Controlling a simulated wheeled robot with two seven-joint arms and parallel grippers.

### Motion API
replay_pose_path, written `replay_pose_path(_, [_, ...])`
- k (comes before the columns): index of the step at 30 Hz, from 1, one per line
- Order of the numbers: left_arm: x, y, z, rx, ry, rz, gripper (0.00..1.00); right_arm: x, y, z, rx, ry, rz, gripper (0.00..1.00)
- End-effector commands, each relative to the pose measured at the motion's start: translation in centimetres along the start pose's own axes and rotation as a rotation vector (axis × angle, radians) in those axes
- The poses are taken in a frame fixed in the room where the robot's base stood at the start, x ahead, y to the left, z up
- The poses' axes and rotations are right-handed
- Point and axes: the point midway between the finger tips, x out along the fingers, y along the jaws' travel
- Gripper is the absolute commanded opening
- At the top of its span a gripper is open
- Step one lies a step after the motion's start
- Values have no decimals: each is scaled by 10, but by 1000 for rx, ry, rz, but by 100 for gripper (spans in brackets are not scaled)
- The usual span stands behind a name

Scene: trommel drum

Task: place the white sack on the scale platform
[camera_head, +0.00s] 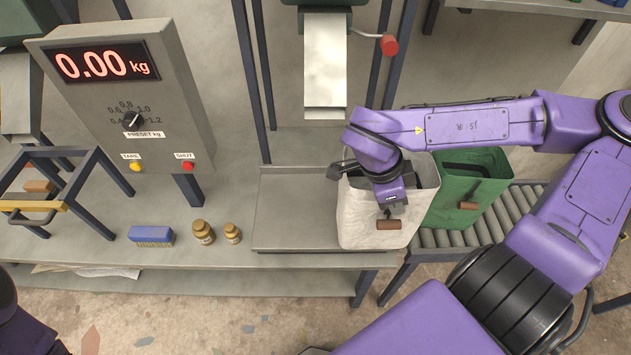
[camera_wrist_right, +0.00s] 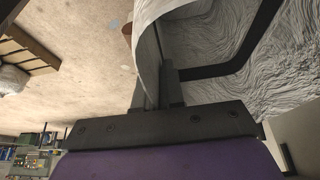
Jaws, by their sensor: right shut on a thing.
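The white sack (camera_head: 362,218) stands upright and open-topped at the right end of the scale platform (camera_head: 290,205), in front of the spout. It overlaps the platform's right side in the head view; I cannot tell whether its base touches the platform or hangs above it. My right gripper (camera_head: 391,207) is shut on the sack's near wall, by a brown toggle. The right wrist view shows the sack's wall (camera_wrist_right: 150,60) between the fingers (camera_wrist_right: 155,95). The scale display (camera_head: 102,64) reads 0.00 kg. My left gripper is out of view.
A green sack (camera_head: 470,185) stands on the roller conveyor (camera_head: 500,215) right of the white sack. A spout (camera_head: 325,65) with a red-knobbed crank hangs above. A blue brush (camera_head: 151,235) and two brown weights (camera_head: 203,231) sit left of the platform. The platform's left part is bare.

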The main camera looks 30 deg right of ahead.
Motion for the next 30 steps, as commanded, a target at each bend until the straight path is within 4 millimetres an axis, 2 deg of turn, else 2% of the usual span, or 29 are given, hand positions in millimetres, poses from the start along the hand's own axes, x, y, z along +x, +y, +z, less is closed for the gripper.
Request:
replay_pose_path(1, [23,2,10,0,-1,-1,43,11,-6,7,5,7,-9,0])
replay_pose_path(5, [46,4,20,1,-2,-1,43,3,-16,23,6,-1,-4,0])
replay_pose_path(9, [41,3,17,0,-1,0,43,-18,-44,50,1,0,5,0])
replay_pose_path(18, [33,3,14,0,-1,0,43,-43,-91,107,-3,-5,2,0])
replay_pose_path(24, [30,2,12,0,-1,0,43,-51,-108,126,-4,-7,0,0])
replay_pose_path(25, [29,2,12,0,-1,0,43,-51,-111,130,-6,-6,1,0])
replay_pose_path(27, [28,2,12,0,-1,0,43,-35,-109,134,-8,-5,5,0])
replay_pose_path(30, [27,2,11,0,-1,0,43,-22,-109,139,-5,-7,3,0])
